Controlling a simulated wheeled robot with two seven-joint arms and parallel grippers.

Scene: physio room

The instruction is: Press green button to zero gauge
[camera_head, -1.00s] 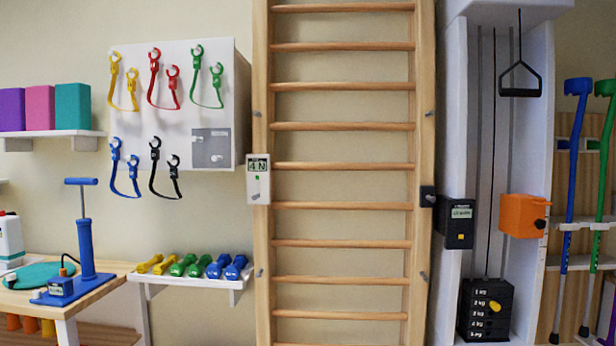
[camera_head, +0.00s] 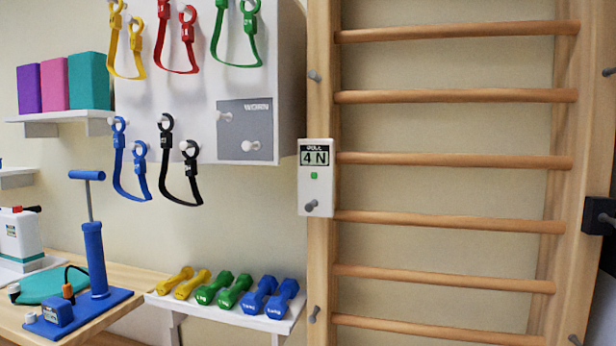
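A white gauge box (camera_head: 316,192) is fixed to the left upright of the wooden wall bars. Its display (camera_head: 314,158) reads "4 N" under a small label that seems to say "PULL". The small green button (camera_head: 314,176) sits below the display. A grey peg (camera_head: 311,205) sticks out below the button. Neither of my grippers shows in the head view.
Wall bars (camera_head: 455,160) fill the right half. A white board (camera_head: 188,110) with coloured resistance bands on pegs is left of the gauge. A shelf (camera_head: 240,313) with dumbbells is below it. A table (camera_head: 120,325) with a blue pump (camera_head: 95,255) stands at lower left.

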